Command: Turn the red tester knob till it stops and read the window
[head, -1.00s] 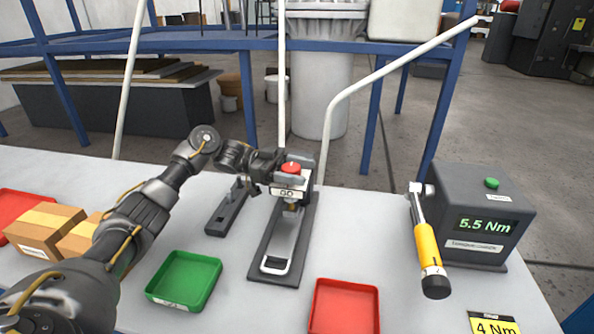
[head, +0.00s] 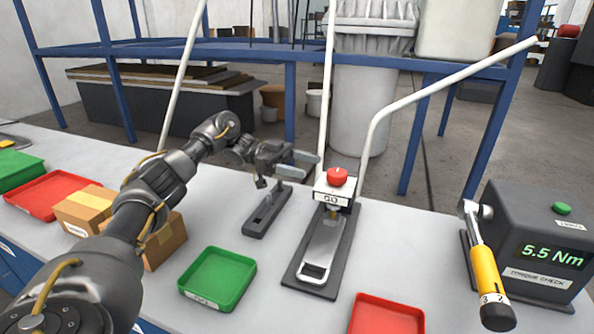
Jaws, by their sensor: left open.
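The red tester knob (head: 337,177) sits on top of a white box on a dark stand (head: 325,240). The window (head: 331,198) on the box front, below the knob, appears to read "GO". A valve with a pale flat plate (head: 321,244) and a loop end lies in the stand under the box. My left gripper (head: 302,165) is open and empty, to the left of the knob and apart from it. My right gripper is not in view.
A green tray (head: 218,279) and a red tray (head: 386,318) stand in front. Cardboard boxes (head: 90,207) sit left. A second dark stand (head: 267,210) is beneath my left gripper. A torque checker (head: 535,240) showing 5.5 Nm, with a yellow-handled wrench (head: 487,275), is at right.

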